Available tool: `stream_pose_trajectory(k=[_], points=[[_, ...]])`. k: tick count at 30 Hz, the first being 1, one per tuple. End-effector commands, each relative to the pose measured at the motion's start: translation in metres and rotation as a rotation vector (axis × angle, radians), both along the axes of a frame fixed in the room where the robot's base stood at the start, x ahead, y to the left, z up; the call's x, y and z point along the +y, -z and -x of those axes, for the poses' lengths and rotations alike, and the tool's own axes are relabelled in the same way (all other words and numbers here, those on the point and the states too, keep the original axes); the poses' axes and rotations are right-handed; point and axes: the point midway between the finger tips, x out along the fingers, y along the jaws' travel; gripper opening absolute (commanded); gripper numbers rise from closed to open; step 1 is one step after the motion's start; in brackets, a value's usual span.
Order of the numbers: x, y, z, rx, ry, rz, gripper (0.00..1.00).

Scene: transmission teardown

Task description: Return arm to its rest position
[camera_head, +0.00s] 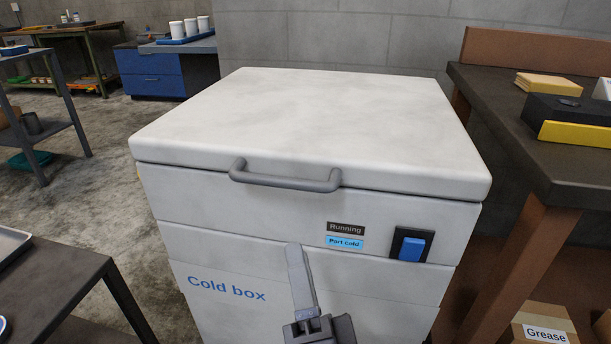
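My gripper (298,262) is in front of the cold box, low in the middle of the view. It is grey and points up towards the box front, left of the two small labels. Only one narrow finger shape shows, so I cannot tell whether it is open or shut. No object shows at its tip. The cold box (220,240) is a large white chest with its lid (310,120) down. A grey handle (285,180) runs along the lid's front edge. A blue switch (412,249) is at the right, and the labels (345,235) read "Running" and "Part cold".
A dark bench (540,150) with a brown leg stands close at the right, with yellow and black items on it. A grease carton (543,325) sits below. A dark table (60,290) is at the lower left. Open floor (100,200) lies left of the box.

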Motion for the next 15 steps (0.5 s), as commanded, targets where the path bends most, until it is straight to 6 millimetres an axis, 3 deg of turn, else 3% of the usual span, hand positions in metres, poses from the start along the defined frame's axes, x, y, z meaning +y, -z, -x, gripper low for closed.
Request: stream_pose_trajectory(k=[15], points=[[0.007, -0.018, -0.028, -0.001, 0.005, -0.002, 0.36]])
